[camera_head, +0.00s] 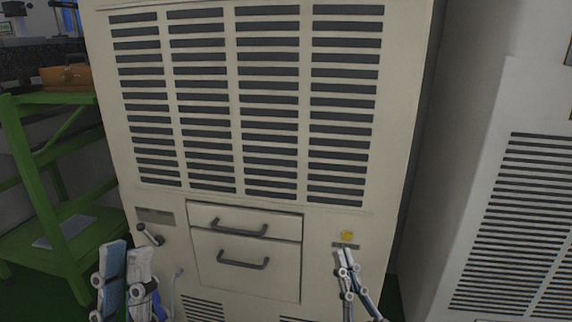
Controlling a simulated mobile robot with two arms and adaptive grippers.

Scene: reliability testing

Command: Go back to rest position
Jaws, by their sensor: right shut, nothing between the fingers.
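My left gripper (127,246) is at the lower left, pointing up, in front of the lower left part of a large beige cabinet (220,205). Its two fingers stand side by side, one bluish and one pale, and I cannot tell how far apart they are. My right gripper (345,252) is at the lower right of the same cabinet, just below a small yellow mark (347,237). Its fingertips are together and nothing is between them. Both wrists are cut off by the bottom edge of the view.
The cabinet has dark vent slots, two drawers with handles (240,227) and a lever (150,235) near my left gripper. A green shelf rack (48,210) with a brown box (66,77) stands at left. Another vented cabinet (475,150) stands at right.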

